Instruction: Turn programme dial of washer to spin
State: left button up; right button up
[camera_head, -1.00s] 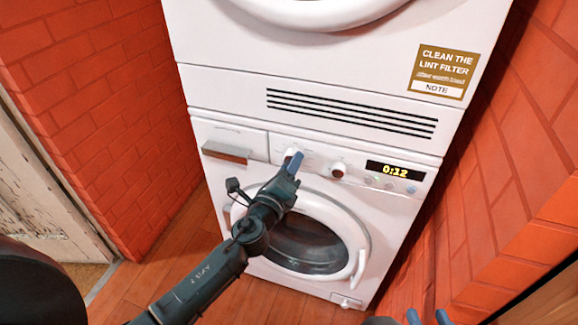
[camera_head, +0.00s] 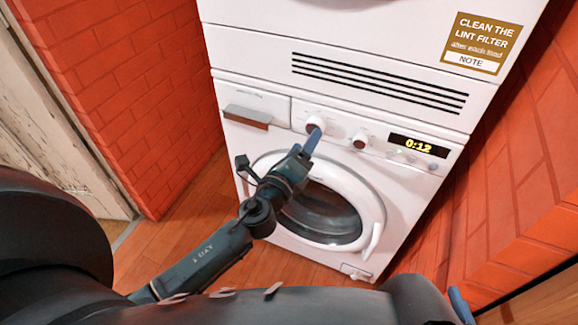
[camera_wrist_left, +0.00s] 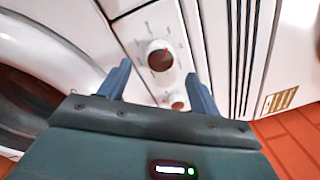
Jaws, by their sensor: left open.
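The white washer (camera_head: 245,150) has two round knobs with reddish-brown faces on its panel. The left knob (camera_head: 315,124) has small marks around it; the other knob (camera_head: 360,140) sits to its right. The labels are too small to read. My left gripper (camera_head: 313,137) is just in front of the left knob, its fingers overlapping the knob's lower edge. In the left wrist view, the open fingers of my left gripper (camera_wrist_left: 155,72) are apart, with the larger knob (camera_wrist_left: 160,55) beyond and between their tips. Contact cannot be told. A blue finger of my right gripper (camera_head: 460,305) shows at lower right.
A display (camera_head: 418,146) reading 0:12 and small buttons lie right of the knobs. A drawer (camera_head: 247,117) is at left, a round door (camera_head: 320,212) below. A dryer (camera_head: 350,45) sits on top. Brick walls (camera_head: 120,80) stand close on both sides.

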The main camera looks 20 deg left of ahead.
pick_arm(q)
jog(key=s+b, duration=0.1)
jog(key=s, duration=0.8)
jog(key=shift+a+f, duration=0.2)
jog(key=shift+a, duration=0.15)
pick_arm(e)
jog(key=shift+w+a+f+n, duration=0.15)
jog(key=shift+a+f+n, duration=0.15)
jog(key=shift+f, duration=0.3)
jog(key=shift+f, duration=0.1)
jog(key=shift+d, duration=0.1)
